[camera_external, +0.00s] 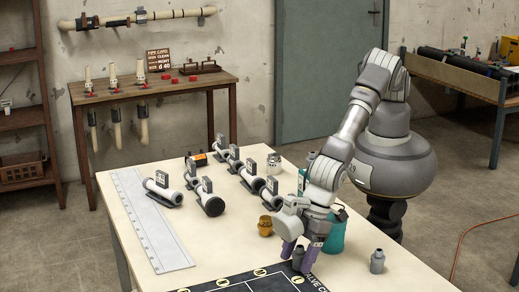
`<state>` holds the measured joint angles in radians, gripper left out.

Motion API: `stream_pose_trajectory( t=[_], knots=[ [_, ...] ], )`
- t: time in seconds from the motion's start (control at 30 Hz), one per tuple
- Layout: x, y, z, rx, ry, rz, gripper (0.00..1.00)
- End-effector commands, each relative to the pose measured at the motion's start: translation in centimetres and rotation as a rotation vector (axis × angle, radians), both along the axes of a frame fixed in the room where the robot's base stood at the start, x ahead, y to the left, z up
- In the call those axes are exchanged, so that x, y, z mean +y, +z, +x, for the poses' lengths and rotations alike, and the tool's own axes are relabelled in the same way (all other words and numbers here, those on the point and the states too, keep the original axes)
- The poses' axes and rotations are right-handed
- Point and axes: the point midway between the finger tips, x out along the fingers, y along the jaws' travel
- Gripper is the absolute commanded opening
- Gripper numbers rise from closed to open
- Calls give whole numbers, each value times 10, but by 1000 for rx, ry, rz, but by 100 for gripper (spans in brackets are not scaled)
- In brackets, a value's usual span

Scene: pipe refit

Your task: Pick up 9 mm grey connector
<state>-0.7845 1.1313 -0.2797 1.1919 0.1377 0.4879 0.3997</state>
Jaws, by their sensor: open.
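My gripper (296,262) points down at the table's front, by the edge of the dark mat. Its purple fingers are apart, one on each side of a small dark grey connector (298,259). I cannot tell whether the fingers touch it. Another grey connector (377,261) stands upright on the table to the right, apart from the gripper. Size marks are too small to read, so I cannot tell which one is 9 mm.
A dark mat (238,284) with yellow circles lies at the front. A teal container (333,236) stands close behind my gripper. A brass fitting (265,226) is to the left. Several pipe pieces on stands (208,204) and a long ruler (150,222) lie farther left.

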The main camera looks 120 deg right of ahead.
Motion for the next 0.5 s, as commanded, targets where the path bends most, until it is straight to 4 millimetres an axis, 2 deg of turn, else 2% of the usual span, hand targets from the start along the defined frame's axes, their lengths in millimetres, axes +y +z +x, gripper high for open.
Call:
stream_pose_trajectory(
  t=[0.03, 0.2, 0.27, 0.5],
  knots=[
    [0, 0, 0, 0, 0, 0, 63],
    [0, 0, 0, 0, 0, 0, 24],
    [0, 0, 0, 0, 0, 0, 12],
    [0, 3, 0, -1, 0, 0, 12]
  ],
)
